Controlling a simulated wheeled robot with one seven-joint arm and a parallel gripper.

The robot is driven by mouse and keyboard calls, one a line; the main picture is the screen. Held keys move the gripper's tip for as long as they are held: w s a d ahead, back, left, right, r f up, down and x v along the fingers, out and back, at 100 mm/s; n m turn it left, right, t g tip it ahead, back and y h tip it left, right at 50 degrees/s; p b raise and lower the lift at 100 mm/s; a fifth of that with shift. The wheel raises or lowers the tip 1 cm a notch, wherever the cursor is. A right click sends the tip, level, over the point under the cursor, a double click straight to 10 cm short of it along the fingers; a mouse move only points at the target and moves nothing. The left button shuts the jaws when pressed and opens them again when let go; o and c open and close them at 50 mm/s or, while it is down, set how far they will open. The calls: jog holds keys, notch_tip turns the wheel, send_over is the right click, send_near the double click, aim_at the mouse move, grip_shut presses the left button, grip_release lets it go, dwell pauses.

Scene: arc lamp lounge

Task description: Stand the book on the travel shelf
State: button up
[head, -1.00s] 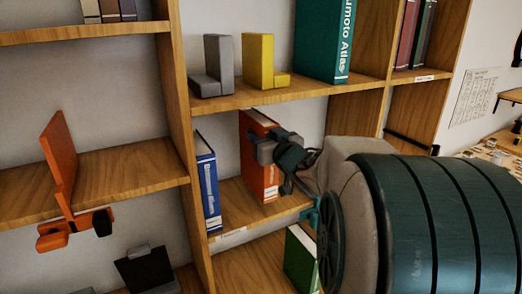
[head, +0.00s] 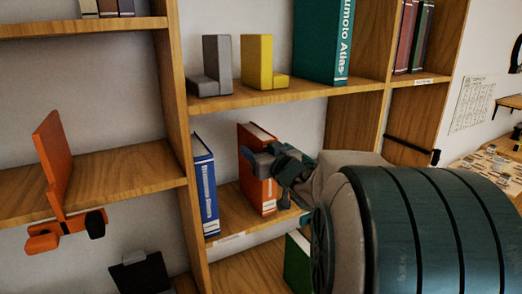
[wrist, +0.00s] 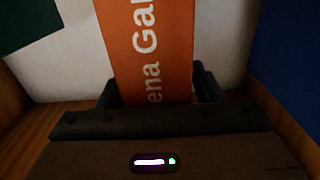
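The orange book (head: 257,178) stands upright in the middle compartment of the shelf unit, its base at or very near the board (head: 232,217). My gripper (head: 262,163) is at its spine. In the wrist view the orange book (wrist: 150,50) fills the space between my two fingers (wrist: 155,95), one along each side, and they look closed on it. Part of its spine lettering shows, "ena Ga". A blue book (head: 205,186) stands at the left of the same compartment, apart from the orange one. The label on the board's front edge is too small to read.
Grey (head: 213,70) and yellow (head: 260,63) bookends and a teal atlas (head: 322,40) stand on the board above. A green book (head: 297,262) is below, partly hidden by my arm. Free board lies between the blue and orange books.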

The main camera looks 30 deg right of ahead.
jog(key=shift+r, duration=0.25)
jog(key=shift+s+f, duration=0.1)
jog(key=shift+s, duration=0.25)
jog(key=s+b, duration=0.1)
jog(key=s, duration=1)
notch_tip(320, 180, down, 9)
jog(key=s+a+m+g+h, duration=0.2)
jog(key=a+m+g+h, duration=0.15)
jog(key=g, duration=0.35)
jog(key=s+a+f+n+g+y, duration=0.3)
jog(key=s+a+f+g, duration=0.4)
jog(key=s+a, duration=0.4)
jog(key=shift+s+a+f, duration=0.3)
jog(key=shift+a+f, duration=0.1)
jog(key=shift+f, duration=0.3)
